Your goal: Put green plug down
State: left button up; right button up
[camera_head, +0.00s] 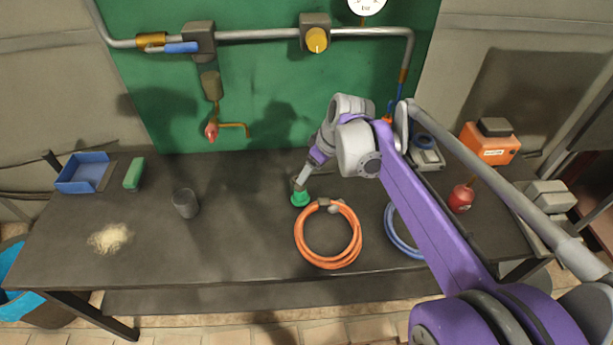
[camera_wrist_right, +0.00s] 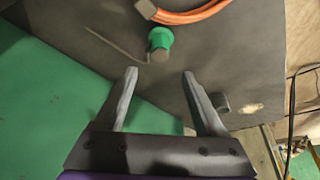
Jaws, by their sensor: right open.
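The green plug (camera_head: 300,199) stands on the dark table, just left of the coiled orange hose. It also shows in the right wrist view (camera_wrist_right: 161,38), with a dark grey end towards the camera. My right gripper (camera_head: 301,183) points down at the plug from above and behind it. In the right wrist view my right gripper (camera_wrist_right: 159,74) has its two fingers wide apart with nothing between the tips. The plug lies beyond the fingertips there, apart from them. My left gripper is not in view.
The orange hose (camera_head: 328,264) lies close right of the plug, with a blue hose (camera_head: 392,234) further right. A grey cup (camera_head: 185,203), blue tray (camera_head: 83,173) and green block (camera_head: 134,173) are on the left. Pipes (camera_head: 262,36) run along the back.

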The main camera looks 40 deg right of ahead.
jog(key=s+a+f+m, duration=0.1)
jog(key=s+a+f, duration=0.3)
jog(key=s+a, duration=0.3)
jog(key=s+a+f+m+t+h, duration=0.1)
jog(key=s+a+f, duration=0.4)
jog(key=s+a, duration=0.2)
jog(key=shift+s+a+m+t, duration=0.25)
jog(key=shift+a+m+t, duration=0.05)
jog(key=shift+a, duration=0.85)
